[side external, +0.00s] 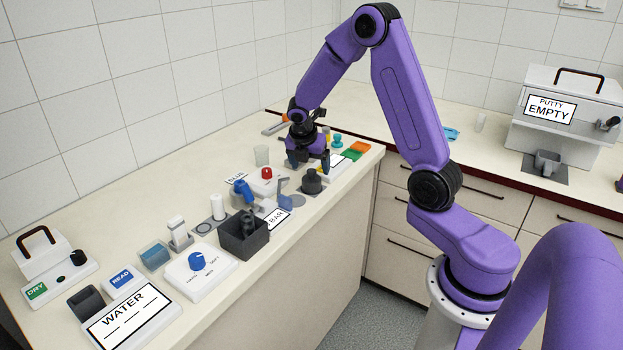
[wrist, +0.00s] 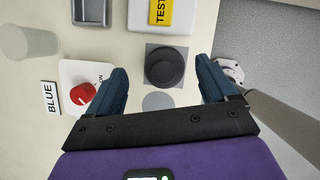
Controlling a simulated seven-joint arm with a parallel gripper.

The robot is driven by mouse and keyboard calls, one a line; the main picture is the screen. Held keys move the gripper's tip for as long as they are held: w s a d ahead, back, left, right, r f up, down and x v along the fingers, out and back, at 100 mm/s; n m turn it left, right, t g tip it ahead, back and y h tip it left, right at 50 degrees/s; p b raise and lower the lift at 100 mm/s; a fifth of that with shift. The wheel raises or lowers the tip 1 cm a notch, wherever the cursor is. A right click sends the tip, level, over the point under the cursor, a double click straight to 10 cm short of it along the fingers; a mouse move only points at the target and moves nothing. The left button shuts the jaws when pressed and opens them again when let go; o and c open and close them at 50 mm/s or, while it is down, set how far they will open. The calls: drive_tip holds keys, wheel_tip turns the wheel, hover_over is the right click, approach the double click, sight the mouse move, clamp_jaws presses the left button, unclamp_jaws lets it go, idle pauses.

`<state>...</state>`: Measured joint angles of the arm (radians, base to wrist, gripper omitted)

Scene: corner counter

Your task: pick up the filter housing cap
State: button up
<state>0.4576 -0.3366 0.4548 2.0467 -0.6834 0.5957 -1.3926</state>
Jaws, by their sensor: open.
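The filter housing cap appears to be the round black cap (wrist: 164,66) on a grey square plate (wrist: 180,97) in the wrist view. In the side view the black cap (side external: 311,182) stands near the counter's front edge. My gripper (side external: 308,165) is open and empty, and appears above or behind the cap there. In the wrist view the blue fingers of my gripper (wrist: 160,80) are spread wide, and the cap shows between their tips, apart from both. The height between fingers and cap is hard to tell.
A red knob (wrist: 82,93) on a white base is close to the left finger in the wrist view. A yellow TEST label (wrist: 160,11) is beyond the cap. The counter edge and floor are on the right. A dark bin (side external: 243,236) stands farther along the counter.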

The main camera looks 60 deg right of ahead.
sight(312, 170)
drive_tip(key=shift+s+x, duration=0.15)
drive_tip(key=shift+x, duration=1.1)
drive_tip(key=shift+s+x, duration=0.1)
drive_tip(key=shift+x, duration=1.2)
drive_tip(key=shift+a, duration=0.25)
drive_tip(key=c, duration=1)
